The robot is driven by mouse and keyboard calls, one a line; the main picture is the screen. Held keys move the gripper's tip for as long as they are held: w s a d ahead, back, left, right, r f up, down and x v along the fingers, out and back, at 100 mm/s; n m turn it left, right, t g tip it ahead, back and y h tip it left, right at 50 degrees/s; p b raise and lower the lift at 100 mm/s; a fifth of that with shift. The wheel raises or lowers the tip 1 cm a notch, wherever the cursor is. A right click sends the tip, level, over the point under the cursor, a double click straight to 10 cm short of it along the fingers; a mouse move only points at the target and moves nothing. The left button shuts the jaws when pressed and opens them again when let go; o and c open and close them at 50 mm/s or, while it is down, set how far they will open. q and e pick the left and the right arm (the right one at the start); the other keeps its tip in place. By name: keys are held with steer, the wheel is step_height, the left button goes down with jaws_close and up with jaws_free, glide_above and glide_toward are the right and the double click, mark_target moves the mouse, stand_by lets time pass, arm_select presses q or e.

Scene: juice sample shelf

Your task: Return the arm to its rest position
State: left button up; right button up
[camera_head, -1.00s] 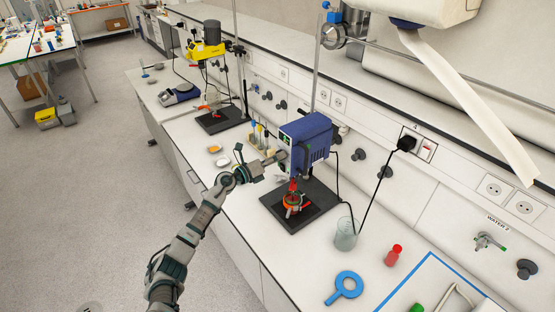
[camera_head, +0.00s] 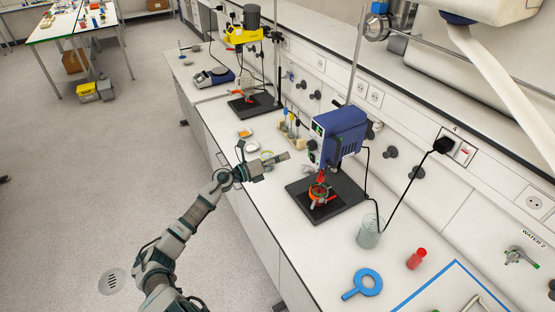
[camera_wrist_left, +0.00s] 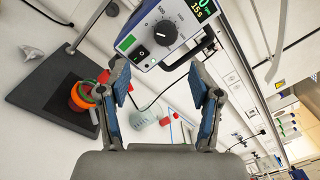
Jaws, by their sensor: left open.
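My left arm comes in from the lower left in the head view. My left gripper (camera_head: 270,164) is over the bench edge, left of the blue stirrer unit (camera_head: 338,136), and apart from it. In the left wrist view my left gripper (camera_wrist_left: 163,108) has its two fingers spread, with nothing between them. The front panel of the blue stirrer unit (camera_wrist_left: 165,30), with a knob and a display, shows beyond the fingertips. The right gripper is in no view.
A dark stand base (camera_head: 345,194) holds an orange-ringed vessel (camera_head: 318,193). Small dishes (camera_head: 245,132) lie behind the gripper. Open floor (camera_head: 100,190) is at the left.

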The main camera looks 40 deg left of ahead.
arm_select(q)
steer(key=shift+s+a, duration=0.25)
steer(key=shift+s, duration=0.25)
steer(key=shift+d, duration=0.1)
